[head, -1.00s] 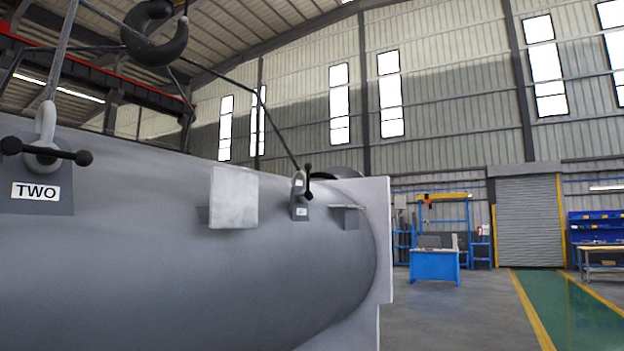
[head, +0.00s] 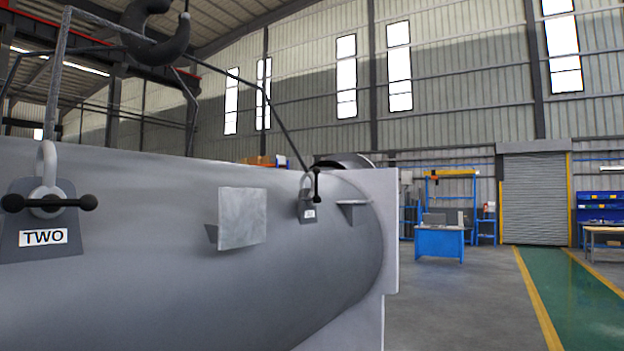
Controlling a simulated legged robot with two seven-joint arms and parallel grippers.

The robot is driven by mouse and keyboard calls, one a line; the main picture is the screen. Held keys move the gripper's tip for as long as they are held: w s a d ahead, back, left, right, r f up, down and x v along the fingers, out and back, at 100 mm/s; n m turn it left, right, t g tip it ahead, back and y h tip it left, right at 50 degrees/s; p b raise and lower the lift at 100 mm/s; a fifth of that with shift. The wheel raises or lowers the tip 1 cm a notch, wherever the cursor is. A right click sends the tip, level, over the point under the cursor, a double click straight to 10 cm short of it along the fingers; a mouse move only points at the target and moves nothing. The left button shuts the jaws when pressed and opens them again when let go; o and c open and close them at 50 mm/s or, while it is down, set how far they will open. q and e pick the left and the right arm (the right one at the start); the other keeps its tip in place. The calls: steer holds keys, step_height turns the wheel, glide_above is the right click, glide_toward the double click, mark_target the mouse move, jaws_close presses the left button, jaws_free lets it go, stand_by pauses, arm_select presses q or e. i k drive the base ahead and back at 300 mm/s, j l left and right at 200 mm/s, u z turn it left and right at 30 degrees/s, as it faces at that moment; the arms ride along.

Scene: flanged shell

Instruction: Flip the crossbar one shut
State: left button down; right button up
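A large grey cylindrical shell (head: 170,290) fills the left and lower part of the head view. A lug labelled TWO (head: 44,237) stands on it at the far left, with a shackle (head: 46,175) and a black crossbar (head: 48,203) with ball ends lying roughly level across it. A second, smaller lug (head: 307,212) near the flange has a shackle and a black crossbar (head: 316,185) standing upright. Its label is too small to read. Neither of my grippers is in view.
A square grey plate (head: 243,217) and a small bracket (head: 354,213) jut from the shell. A flange (head: 389,230) closes its right end. Sling lines rise to a dark hook (head: 155,35). Open floor (head: 455,305) lies to the right, with a blue desk (head: 439,242) farther back.

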mark_target(316, 170)
steer(key=i+l+u, duration=0.15)
steer(key=i+l, duration=0.65)
steer(key=i+l+u, duration=0.1)
steer(key=i+l, duration=0.65)
steer(key=l, duration=0.25)
